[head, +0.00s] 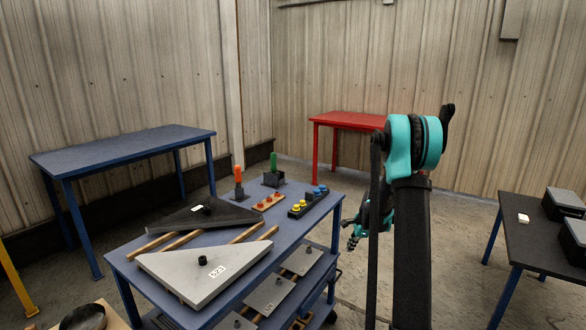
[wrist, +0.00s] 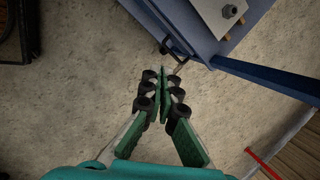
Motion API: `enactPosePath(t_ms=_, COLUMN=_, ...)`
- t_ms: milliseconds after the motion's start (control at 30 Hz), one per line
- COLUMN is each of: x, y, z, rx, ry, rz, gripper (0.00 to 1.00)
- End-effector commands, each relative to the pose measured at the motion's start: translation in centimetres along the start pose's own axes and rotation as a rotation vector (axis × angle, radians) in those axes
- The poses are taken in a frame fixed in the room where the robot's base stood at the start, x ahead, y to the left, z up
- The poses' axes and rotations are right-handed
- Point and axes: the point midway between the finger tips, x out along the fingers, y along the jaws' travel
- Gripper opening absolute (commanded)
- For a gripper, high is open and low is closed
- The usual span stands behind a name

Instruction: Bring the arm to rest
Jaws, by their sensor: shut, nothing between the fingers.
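My arm stands raised in the right half of the head view, with its black and teal links in front of the red table. My gripper (wrist: 163,88) is shut and empty in the wrist view, its green fingers together over bare concrete floor. In the head view my gripper (head: 353,240) hangs low beside the arm, to the right of the blue cart, partly hidden by my own links. It touches nothing that I can see.
The blue cart (head: 322,204) holds grey and black triangular plates, wooden strips and coloured parts. Its corner also shows in the wrist view (wrist: 240,68). A blue table (head: 120,147) stands left, a red table (head: 345,119) behind, a dark table (head: 520,240) right. Floor lies clear between.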

Motion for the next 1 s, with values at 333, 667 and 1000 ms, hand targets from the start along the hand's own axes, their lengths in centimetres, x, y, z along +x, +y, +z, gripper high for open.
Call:
enactPosePath(t_ms=333, x=-8.8, y=8.4, z=4.3, rx=-0.461, ry=0.073, rz=-0.013, gripper=0.00)
enactPosePath(t_ms=667, x=-14.0, y=18.3, z=6.7, rx=-0.902, ry=0.147, rz=-0.005, gripper=0.00)
enactPosePath(t_ms=1000, x=-16.1, y=29.4, z=7.5, rx=-1.352, ry=0.226, rz=0.030, gripper=0.00)
